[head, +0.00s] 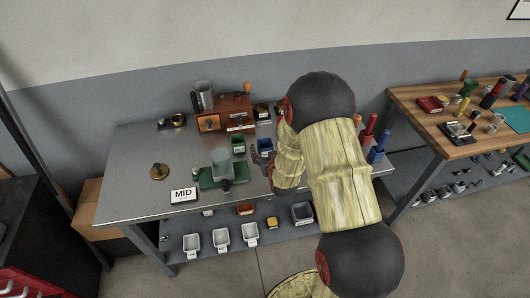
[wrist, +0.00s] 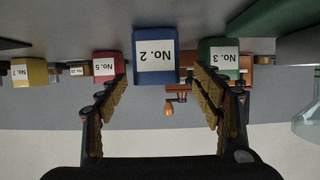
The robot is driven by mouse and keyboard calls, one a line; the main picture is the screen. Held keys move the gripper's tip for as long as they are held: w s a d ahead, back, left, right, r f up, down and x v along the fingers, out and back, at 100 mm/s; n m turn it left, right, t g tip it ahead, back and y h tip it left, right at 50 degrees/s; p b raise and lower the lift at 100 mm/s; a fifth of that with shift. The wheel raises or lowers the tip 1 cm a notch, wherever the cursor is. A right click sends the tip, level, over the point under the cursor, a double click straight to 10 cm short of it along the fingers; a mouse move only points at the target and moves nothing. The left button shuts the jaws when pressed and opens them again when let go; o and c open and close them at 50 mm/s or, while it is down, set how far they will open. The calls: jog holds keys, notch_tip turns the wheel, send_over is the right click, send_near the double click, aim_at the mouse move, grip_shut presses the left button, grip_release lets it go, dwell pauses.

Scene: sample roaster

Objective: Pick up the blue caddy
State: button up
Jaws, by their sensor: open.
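The blue caddy (wrist: 155,75) is a small box with a white "No. 2" label, upside down in the wrist view because that picture is inverted. It stands on the metal bench and is partly visible in the head view (head: 265,145), close to my gripper. My gripper (wrist: 160,88) is open, its two fingers spread to the left and right of the blue caddy in the wrist view. The caddy appears centred beyond or between the fingertips; I cannot tell the exact depth. In the head view my gripper (head: 264,163) is partly hidden by my arm.
A green caddy (wrist: 218,45) labelled "No. 3" is close on the right in the wrist view. A red caddy (wrist: 108,66) labelled "No. 5" and a yellow caddy (wrist: 29,72) are on the left. A "MID" sign (head: 184,195) and a wooden-boxed machine (head: 236,107) stand on the bench.

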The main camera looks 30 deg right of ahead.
aim_at(264, 143)
jog(key=shift+w+d+f+b, duration=0.15)
jog(key=shift+w+d+f, duration=0.1)
jog(key=shift+w+f, duration=0.25)
jog(key=shift+w+d+f+b, duration=0.15)
jog(key=shift+w+d+f, duration=0.15)
jog(key=shift+w, duration=0.3)
jog(key=shift+w+d+f, duration=0.1)
jog(key=shift+w+f, duration=0.05)
jog(key=shift+w, duration=0.35)
jog(key=shift+c, duration=0.9)
jog(key=c, duration=1.1)
jog(key=shift+c, duration=0.4)
